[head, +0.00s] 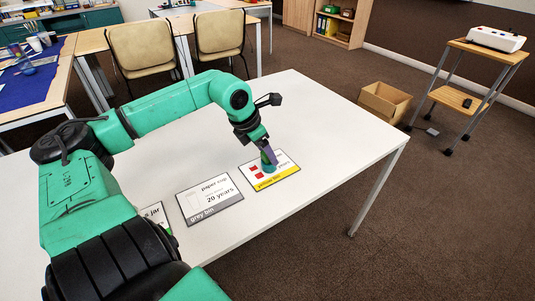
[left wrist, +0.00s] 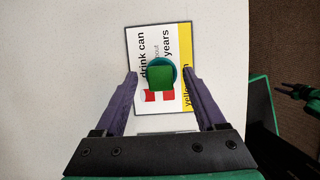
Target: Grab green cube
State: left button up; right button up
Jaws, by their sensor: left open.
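The green cube (left wrist: 160,78) shows in the left wrist view, over a round teal object (left wrist: 173,65) at the middle of the drink can card (left wrist: 136,42). It looks to be on top of that object, but I cannot tell how firmly it rests. My left gripper (left wrist: 160,82) is open, with its two purple fingers on either side of the cube and apart from it. In the head view my left gripper (head: 269,158) points down over the card with the yellow edge (head: 283,178); green-teal shows by its fingertips, and the cube is not clearly distinguishable there.
A grey bin card (head: 226,201) lies to the left on the white table (head: 310,117), and a partly hidden jar card (head: 156,213) lies beyond it. The table is clear to the right. A cardboard box (head: 385,102) and a small trolley (head: 450,98) stand on the floor.

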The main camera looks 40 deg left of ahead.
pick_arm(q)
grip_shut()
